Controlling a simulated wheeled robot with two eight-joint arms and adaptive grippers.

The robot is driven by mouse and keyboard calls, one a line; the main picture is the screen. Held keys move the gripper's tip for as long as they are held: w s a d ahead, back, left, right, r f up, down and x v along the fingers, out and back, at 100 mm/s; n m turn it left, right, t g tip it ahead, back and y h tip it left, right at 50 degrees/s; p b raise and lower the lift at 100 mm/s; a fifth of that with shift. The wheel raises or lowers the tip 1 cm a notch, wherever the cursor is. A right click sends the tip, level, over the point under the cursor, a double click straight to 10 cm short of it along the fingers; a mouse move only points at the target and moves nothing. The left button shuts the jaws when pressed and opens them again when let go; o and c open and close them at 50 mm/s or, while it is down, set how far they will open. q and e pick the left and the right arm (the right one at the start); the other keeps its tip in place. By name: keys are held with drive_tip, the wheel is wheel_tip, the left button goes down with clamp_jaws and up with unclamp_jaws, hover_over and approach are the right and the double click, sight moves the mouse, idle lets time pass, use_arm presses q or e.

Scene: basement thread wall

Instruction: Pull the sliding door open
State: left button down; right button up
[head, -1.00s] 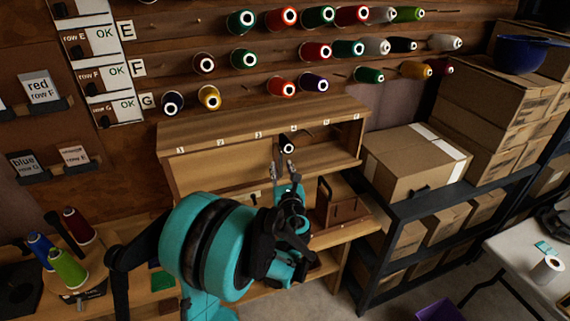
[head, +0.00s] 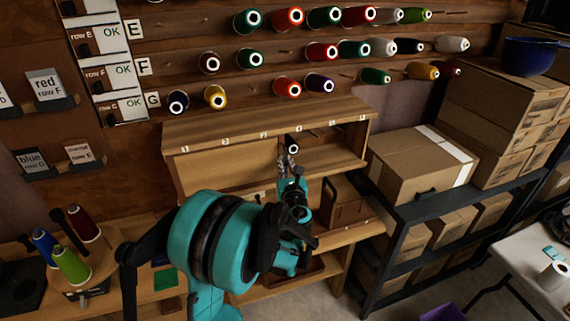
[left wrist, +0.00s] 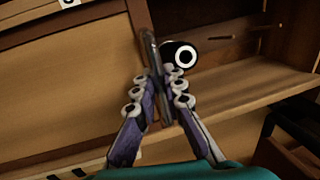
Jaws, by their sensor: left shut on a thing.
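The sliding door (head: 226,167) is a plain light wood panel covering the left part of the numbered cabinet (head: 345,110). The right part stands open. In the left wrist view the door (left wrist: 70,90) fills the left side, with a dark upright bar (left wrist: 148,48) at its right edge. My left gripper (head: 287,165) is at this edge, its fingers closed together. In the left wrist view the fingertips (left wrist: 160,82) are shut on the bar. My own fingers partly hide the bar's lower end. My right gripper is not in view.
A black spool (head: 291,144) with a white end sits in the open part, close behind my fingertips. A brown wooden holder (head: 342,203) stands on the ledge below right. Cardboard boxes (head: 418,165) are on the right shelf; cone spools (head: 72,266) stand at left.

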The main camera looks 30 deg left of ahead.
use_arm(q)
drive_tip(key=w+d+p, duration=0.1)
drive_tip(key=w+d, duration=2)
drive_tip(key=w, duration=0.3)
drive_tip(key=shift+w, duration=0.25)
drive_tip(key=c, duration=1.6)
unclamp_jaws()
drive_tip(key=v, duration=1.2)
